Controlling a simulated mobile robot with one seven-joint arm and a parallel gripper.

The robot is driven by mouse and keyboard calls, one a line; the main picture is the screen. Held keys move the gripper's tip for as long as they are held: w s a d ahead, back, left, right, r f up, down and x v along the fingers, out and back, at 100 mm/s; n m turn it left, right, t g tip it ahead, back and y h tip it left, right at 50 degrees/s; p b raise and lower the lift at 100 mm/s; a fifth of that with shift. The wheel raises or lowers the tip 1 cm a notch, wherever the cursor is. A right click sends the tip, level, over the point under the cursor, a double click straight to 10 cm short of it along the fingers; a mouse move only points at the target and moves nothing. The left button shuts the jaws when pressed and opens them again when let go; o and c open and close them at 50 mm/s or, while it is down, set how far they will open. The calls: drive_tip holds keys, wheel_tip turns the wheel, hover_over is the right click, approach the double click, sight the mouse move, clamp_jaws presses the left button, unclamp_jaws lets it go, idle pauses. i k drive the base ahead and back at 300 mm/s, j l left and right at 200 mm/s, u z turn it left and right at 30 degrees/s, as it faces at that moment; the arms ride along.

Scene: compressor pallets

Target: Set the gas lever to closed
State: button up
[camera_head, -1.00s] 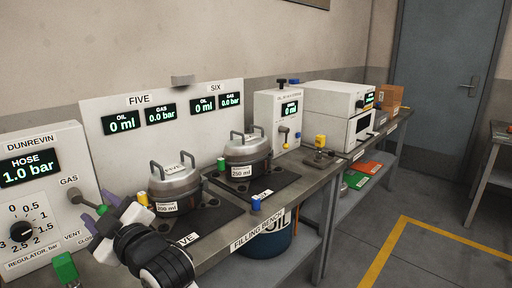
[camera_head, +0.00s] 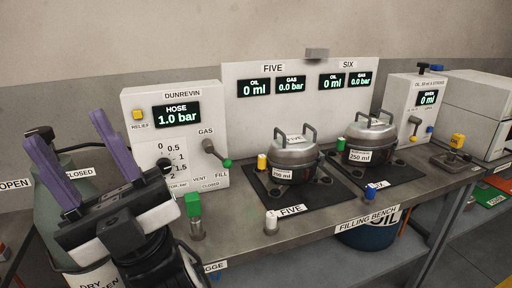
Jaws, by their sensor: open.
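The gas lever (camera_head: 212,149) is on the front of the white Dunrevin box (camera_head: 133,101), under the word GAS. Its grey arm slants down to the right and ends in a green knob (camera_head: 228,163), close above the FILL label. VENT and CLOSED labels sit lower on the panel. My gripper (camera_head: 70,130) is at the left, with two purple fingers pointing up and spread wide apart. It is empty and clear of the lever. My gripper and wrist hide part of the regulator dial and the box's lower left.
A gas cylinder (camera_head: 58,214) stands behind my gripper. A green-capped fitting (camera_head: 194,206) and a white-topped one (camera_head: 271,222) stand near the bench's front. Two metal pots (camera_head: 293,160) (camera_head: 370,138) sit on dark mats to the right.

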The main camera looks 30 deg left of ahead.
sight(209, 148)
drive_tip(key=u, duration=1.25)
